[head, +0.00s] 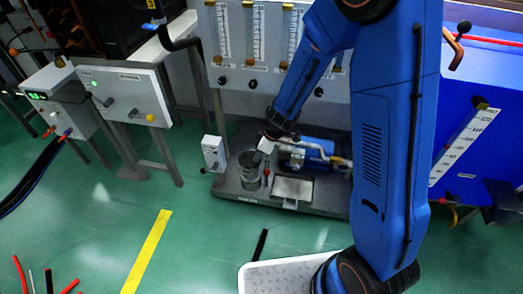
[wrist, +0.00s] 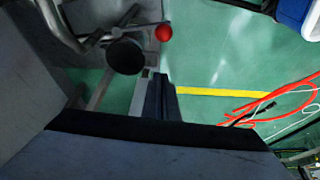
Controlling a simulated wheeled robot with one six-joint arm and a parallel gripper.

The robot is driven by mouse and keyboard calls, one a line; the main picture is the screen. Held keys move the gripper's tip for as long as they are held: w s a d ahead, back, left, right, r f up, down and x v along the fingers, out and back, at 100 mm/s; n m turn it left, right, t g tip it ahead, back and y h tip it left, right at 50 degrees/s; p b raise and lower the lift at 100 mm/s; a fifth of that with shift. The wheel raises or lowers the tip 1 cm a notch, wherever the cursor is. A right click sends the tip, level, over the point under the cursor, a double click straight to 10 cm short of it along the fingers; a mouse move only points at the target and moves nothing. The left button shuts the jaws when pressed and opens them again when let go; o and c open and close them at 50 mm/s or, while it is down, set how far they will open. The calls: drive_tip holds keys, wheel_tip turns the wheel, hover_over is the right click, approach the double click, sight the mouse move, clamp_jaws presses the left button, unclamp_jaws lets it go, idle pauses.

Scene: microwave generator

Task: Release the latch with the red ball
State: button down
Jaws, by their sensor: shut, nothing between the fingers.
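The red ball (wrist: 163,32) shows at the top of the wrist view, beside a grey metal edge and at the end of a thin grey lever. A small red spot (head: 266,172) on the grey base in the head view looks like the same ball. My gripper (head: 265,147) is low over the base, just above that red spot. In the wrist view my gripper (wrist: 157,82) is shut and empty, its tips a short way below the ball and apart from it. The latch's inner parts cannot be made out.
A dark round knob or cylinder end (wrist: 125,57) is left of the ball. In the head view a metal cylinder (head: 250,172) stands left of my gripper and a blue motor (head: 310,150) right of it. Open green floor (head: 200,235) lies in front.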

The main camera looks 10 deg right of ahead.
drive_tip(key=shift+v, duration=2.05)
